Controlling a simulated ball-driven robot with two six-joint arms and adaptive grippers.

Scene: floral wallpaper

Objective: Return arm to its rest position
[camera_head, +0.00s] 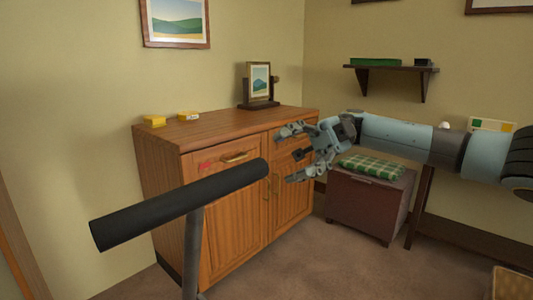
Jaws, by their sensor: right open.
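My right arm (400,138) comes in from the right edge and reaches left, roughly level. Its gripper (288,154) is open, with its fingers spread and pointing left. Nothing shows between the fingers. The gripper appears in front of the right part of the wooden cabinet (235,200); I cannot tell the gap between them. My left gripper is not in view.
A picture frame (260,82) and yellow items (155,120) stand on the cabinet top. A brown chest (365,205) with a green checked cushion (373,167) sits below my right arm. A wall shelf (390,68) hangs above. Carpet (345,270) is clear in front.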

